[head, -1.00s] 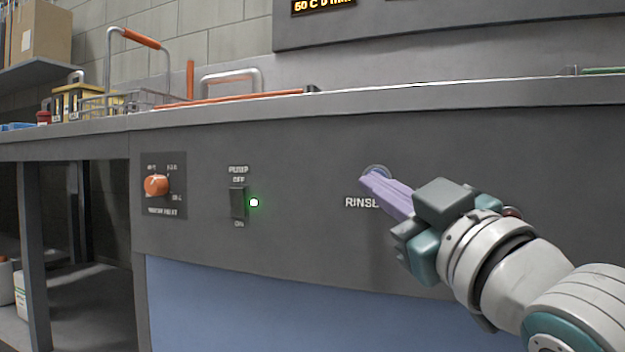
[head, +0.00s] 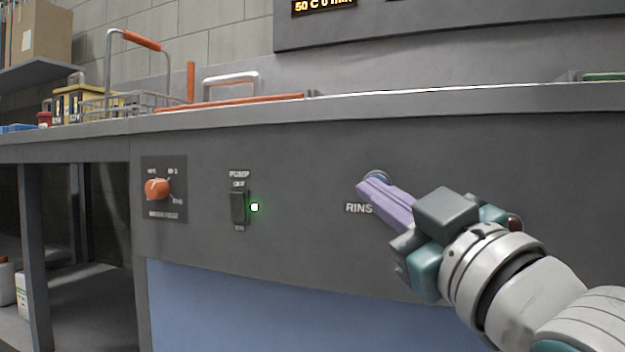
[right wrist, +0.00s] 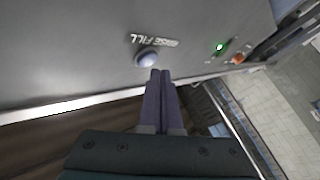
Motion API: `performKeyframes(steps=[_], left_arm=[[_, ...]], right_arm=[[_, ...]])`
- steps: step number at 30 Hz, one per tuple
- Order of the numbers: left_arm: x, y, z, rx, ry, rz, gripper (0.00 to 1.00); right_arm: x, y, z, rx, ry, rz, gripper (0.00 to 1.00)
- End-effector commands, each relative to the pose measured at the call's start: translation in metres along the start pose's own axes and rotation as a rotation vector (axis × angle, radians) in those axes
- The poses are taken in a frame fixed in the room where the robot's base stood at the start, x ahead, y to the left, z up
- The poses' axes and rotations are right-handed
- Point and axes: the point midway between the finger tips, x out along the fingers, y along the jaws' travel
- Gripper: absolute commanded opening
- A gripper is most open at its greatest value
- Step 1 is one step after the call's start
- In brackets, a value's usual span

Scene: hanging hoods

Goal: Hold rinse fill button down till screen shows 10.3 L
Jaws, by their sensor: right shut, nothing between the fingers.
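The rinse fill button (head: 377,176) is a round blue-grey knob on the dark front panel. Its label is partly hidden by my gripper in the head view. In the right wrist view the button (right wrist: 147,57) sits beside the "RINSE FILL" lettering. My right gripper (head: 362,188) is shut and empty, its purple fingers pointing at the panel. Its fingertips (right wrist: 160,74) are close to the button; I cannot tell whether they touch it. A screen (head: 323,6) at the top edge, partly cut off, shows "50 C 0" and blurred characters, with no litre reading visible. My left gripper is not in view.
Left of the button are a pump switch (head: 239,207) with a lit green lamp (head: 254,207) and an orange knob (head: 157,188). A counter edge (head: 340,100) runs above. A wire basket (head: 130,103) stands on it. The panel between switch and button is clear.

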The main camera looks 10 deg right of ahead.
Motion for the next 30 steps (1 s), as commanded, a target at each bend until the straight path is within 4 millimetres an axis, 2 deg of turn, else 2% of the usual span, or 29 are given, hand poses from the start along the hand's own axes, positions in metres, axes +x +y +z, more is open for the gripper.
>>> performKeyframes(steps=[11, 24, 30], left_arm=[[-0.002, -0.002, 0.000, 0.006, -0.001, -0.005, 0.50], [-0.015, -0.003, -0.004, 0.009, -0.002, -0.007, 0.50], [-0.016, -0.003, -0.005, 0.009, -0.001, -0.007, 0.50]], right_arm=[[-0.003, -0.002, -0.002, 0.002, 0.000, -0.001, 0.00], [-0.032, -0.023, -0.024, 0.003, 0.000, -0.001, 0.00], [-0.036, -0.026, -0.026, 0.000, 0.001, 0.000, 0.00]])
